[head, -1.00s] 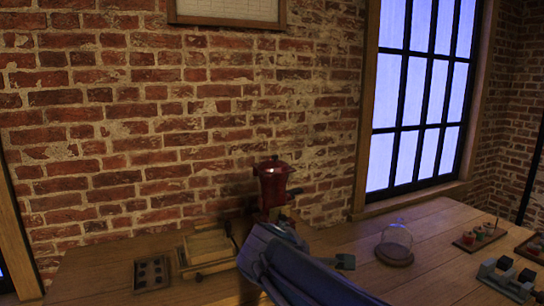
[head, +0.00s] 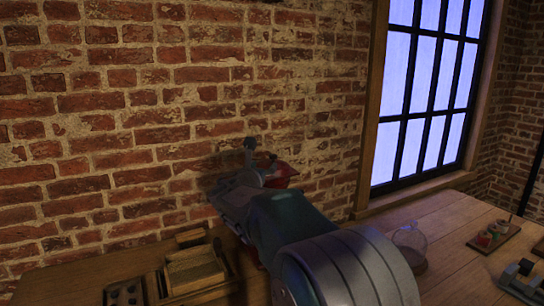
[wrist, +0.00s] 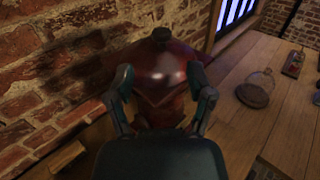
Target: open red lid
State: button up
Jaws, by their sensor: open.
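The red jar with its glossy red domed lid (wrist: 165,72) and a dark knob on top fills the middle of the wrist view. In the head view only a bit of the red lid (head: 282,174) shows behind my gripper (head: 245,178). In the wrist view my gripper (wrist: 163,98) is open, with one finger on each side of the red jar. I cannot tell whether the fingers touch it. The jar's lower part is hidden by my gripper.
The brick wall (head: 110,120) is close behind the jar. A wooden tray (head: 195,270) and a dark holed block (head: 124,293) lie at left. A glass dome (head: 410,240) and small racks (head: 494,236) stand at right on the wooden table.

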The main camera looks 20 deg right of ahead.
aim_at(272, 158)
jog(key=x, duration=0.9)
jog(key=shift+s+f, duration=0.1)
grip_shut()
